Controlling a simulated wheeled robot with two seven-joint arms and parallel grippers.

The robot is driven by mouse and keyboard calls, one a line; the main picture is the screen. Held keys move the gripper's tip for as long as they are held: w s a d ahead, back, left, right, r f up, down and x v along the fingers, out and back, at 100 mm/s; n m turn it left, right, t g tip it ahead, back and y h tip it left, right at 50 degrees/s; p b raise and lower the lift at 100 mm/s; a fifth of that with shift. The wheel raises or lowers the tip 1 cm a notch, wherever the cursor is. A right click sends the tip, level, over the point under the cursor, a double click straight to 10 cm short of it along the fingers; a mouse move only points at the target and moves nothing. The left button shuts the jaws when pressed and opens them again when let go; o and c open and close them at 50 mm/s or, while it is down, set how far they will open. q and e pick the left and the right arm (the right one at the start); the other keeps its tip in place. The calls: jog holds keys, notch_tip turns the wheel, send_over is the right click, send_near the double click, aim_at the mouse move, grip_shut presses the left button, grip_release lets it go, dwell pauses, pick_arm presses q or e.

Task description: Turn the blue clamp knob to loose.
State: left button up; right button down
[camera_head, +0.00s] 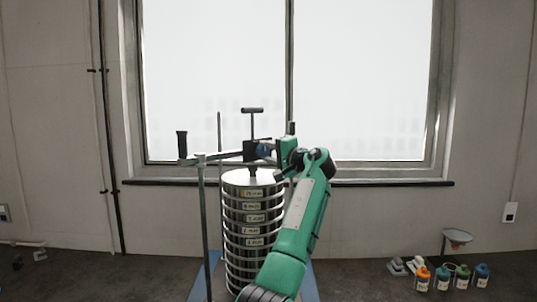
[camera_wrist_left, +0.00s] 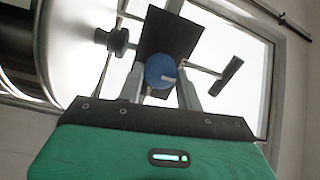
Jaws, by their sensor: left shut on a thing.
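The blue clamp knob (camera_head: 262,150) sits on the dark clamp crossbar (camera_head: 230,155) above the sieve stack, partly hidden by my gripper in the head view. My right gripper is in neither view.
The sieve stack (camera_head: 246,192) with labelled rings stands between upright rods on a blue base (camera_head: 309,284). A T-handle (camera_head: 252,111) rises above the crossbar. The bench between is clear.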

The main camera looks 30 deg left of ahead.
pick_arm(q)
jog(key=o, duration=1)
jog(key=shift+d, duration=0.1)
jog(key=shift+s+d+f, duration=0.1)
jog(key=shift+d+f, duration=0.05)
jog(key=shift+d, duration=0.2)
jog(key=b+v, duration=0.4)
jog(key=v, duration=0.9)
